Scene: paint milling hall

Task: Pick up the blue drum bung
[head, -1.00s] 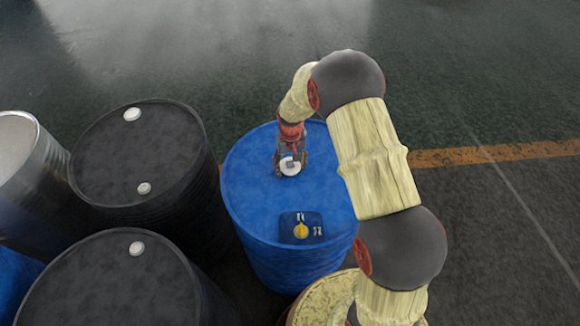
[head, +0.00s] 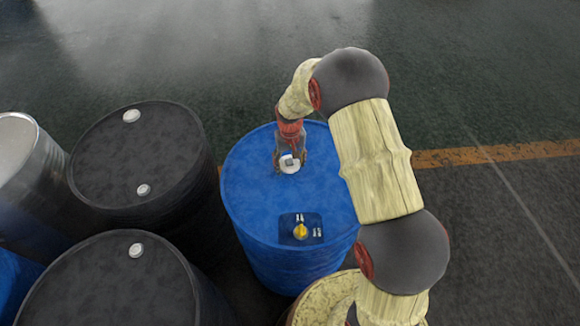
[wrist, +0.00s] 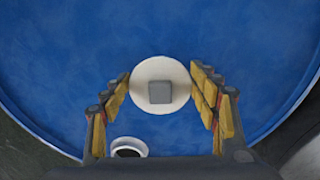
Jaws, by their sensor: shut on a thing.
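The bung is a round white disc with a grey square in its middle. It shows in the wrist view (wrist: 179,98) between my fingertips and in the head view (head: 289,167) over the far part of the blue drum's top (head: 250,190). My gripper (wrist: 160,86) is shut on the bung, with a yellow-padded finger at each side. In the wrist view, a white-rimmed dark opening (wrist: 128,149) in the drum top lies below and left of the bung, apart from it. The exact height of the bung above the drum is hard to tell.
Black drums (head: 150,165) (head: 100,285) and a grey metal drum (head: 45,175) stand to the left. Open floor lies behind and to the right, with an orange line (head: 490,153).

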